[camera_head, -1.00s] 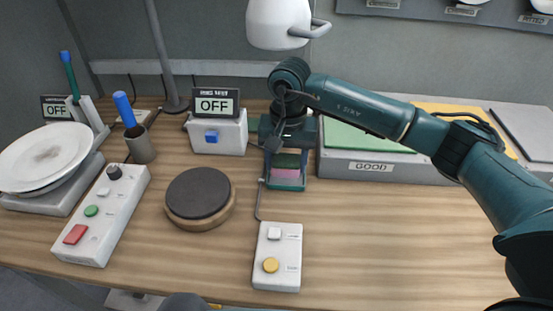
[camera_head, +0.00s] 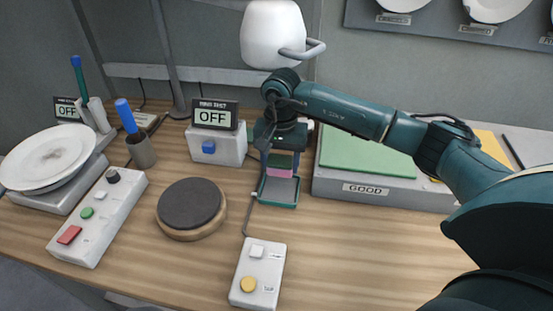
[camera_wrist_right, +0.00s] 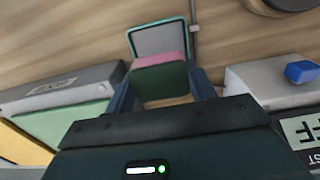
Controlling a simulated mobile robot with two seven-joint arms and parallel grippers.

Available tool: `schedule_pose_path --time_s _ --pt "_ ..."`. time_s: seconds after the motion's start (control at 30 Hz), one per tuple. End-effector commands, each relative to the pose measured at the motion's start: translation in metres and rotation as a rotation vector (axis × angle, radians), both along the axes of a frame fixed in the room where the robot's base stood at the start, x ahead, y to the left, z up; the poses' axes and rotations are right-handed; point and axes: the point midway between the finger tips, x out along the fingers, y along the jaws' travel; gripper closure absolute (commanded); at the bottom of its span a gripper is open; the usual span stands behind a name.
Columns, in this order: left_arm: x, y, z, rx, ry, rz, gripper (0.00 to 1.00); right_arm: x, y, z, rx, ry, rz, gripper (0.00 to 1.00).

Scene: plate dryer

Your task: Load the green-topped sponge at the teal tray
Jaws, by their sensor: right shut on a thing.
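The sponge (camera_head: 280,165) has a dark green top and a pink underside. My right gripper (camera_head: 281,158) is shut on it, with a finger on each side in the right wrist view (camera_wrist_right: 162,92). The sponge also shows there (camera_wrist_right: 158,80), green side facing the camera. The teal tray (camera_head: 278,203) has a teal rim and a bare grey floor. In the head view the sponge is at the tray's far edge; I cannot tell whether they touch. In the wrist view the tray (camera_wrist_right: 160,40) shows just beyond the sponge. My left gripper is not in view.
A white box with a blue button (camera_head: 208,147) stands left of the gripper. The GOOD stand (camera_head: 365,188) with a green pad is close on the right. A button box (camera_head: 258,272) and a dark round disc (camera_head: 191,204) are nearer. The front right table is clear.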

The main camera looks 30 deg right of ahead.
Motion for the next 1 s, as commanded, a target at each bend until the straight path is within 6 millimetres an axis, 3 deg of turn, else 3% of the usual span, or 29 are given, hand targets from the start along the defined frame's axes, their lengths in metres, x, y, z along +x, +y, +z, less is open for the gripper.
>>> schedule_pose_path --time_s 0.27,0.7,1.0 --pt "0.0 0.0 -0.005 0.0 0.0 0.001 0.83 0.002 -0.003 -0.008 0.002 -0.004 -0.011 0.63" --pt "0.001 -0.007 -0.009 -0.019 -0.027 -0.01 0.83 0.002 -0.002 -0.052 0.001 -0.002 -0.008 0.63" --pt "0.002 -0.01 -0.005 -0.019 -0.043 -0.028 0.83 0.001 -0.002 -0.058 0.002 -0.003 -0.006 0.63"
